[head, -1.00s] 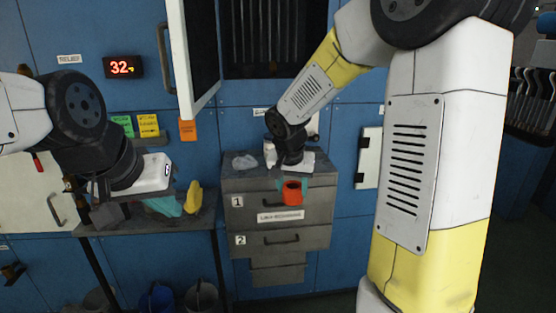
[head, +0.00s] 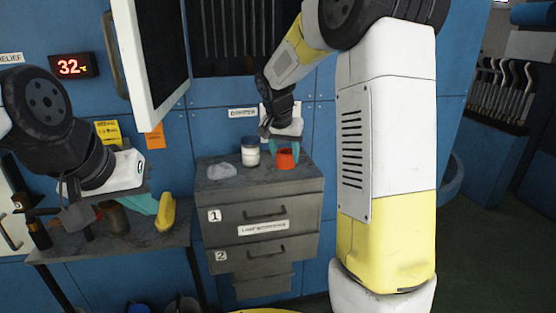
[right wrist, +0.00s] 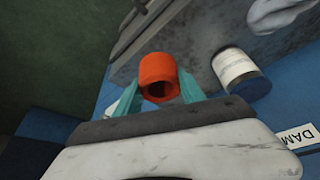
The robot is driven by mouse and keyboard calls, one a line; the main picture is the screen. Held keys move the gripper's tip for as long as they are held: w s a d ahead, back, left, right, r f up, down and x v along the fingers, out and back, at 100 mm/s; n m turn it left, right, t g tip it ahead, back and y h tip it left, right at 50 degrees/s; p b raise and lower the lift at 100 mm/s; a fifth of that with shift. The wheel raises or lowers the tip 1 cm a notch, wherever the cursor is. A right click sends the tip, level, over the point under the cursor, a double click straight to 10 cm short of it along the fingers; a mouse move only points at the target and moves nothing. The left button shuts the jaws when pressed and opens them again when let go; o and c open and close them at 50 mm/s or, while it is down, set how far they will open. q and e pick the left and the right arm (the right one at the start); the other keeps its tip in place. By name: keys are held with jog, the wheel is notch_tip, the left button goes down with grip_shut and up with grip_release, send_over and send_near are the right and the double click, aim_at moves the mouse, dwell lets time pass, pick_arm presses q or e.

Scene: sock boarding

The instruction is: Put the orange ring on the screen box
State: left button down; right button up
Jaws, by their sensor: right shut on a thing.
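The orange ring (head: 286,159) is held between the teal fingers of my right gripper (head: 283,152), over or at the right part of the grey drawer cabinet's top. In the right wrist view the ring (right wrist: 158,76) sits between the two fingers (right wrist: 160,92), its opening toward the camera. I cannot tell whether it touches the cabinet top. My left gripper (head: 145,203) is at the left, over the side table; its teal part shows, but its opening is unclear. I cannot tell which thing is the screen box.
The drawer cabinet (head: 262,213) carries a white jar with a dark lid (head: 250,152) and a clear crumpled thing (head: 221,170). An open white-edged door (head: 150,55) juts out above. A display (head: 72,66) reads 32.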

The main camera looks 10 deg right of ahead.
jog(key=w+d, duration=0.2)
jog(key=w, duration=0.1)
jog(key=shift+f, duration=0.2)
jog(key=shift+w+d+f, duration=0.1)
jog(key=shift+w+f, duration=0.05)
jog(key=shift+f, duration=1.6)
jog(key=shift+f, duration=0.1)
jog(key=o, duration=1.4)
